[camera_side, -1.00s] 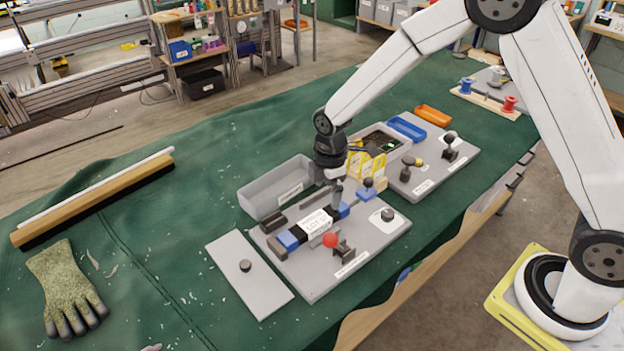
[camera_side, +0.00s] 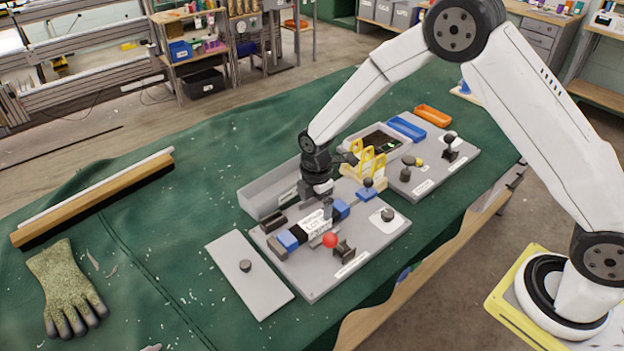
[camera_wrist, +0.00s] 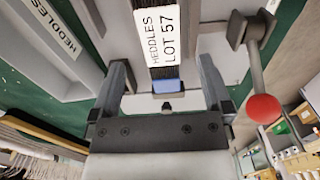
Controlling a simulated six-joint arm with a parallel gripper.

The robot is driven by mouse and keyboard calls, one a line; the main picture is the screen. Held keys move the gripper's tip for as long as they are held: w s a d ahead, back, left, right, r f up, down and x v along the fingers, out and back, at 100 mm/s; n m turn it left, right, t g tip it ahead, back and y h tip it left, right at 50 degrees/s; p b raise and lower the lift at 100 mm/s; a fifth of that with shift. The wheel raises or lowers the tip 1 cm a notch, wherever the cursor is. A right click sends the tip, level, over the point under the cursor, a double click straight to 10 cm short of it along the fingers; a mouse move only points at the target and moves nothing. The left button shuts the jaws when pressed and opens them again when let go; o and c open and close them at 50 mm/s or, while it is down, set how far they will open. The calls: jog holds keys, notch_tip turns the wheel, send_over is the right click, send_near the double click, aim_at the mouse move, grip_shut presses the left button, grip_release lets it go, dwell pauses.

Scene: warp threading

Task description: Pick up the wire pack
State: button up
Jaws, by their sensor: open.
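The wire pack (camera_side: 318,222) is a dark bundle with blue end pieces and a white label. It lies in a fixture on the grey plate (camera_side: 303,282). In the wrist view my gripper (camera_wrist: 163,65) is open, with one finger on each side of the pack and gaps between. Whether the fingertips reach below its top I cannot tell.
A red-ball lever (camera_side: 330,240) stands close beside the pack; its ball (camera_wrist: 263,109) is right of the fingers. A grey bin (camera_side: 262,200) is behind. A yellow rack (camera_side: 368,163) stands to the right. A glove (camera_side: 66,288) and brush (camera_side: 95,195) lie left on the green cloth.

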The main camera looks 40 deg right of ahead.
aim_at(315, 220)
jog(key=shift+a+f, duration=0.15)
jog(key=shift+f, duration=2.45)
grip_shut()
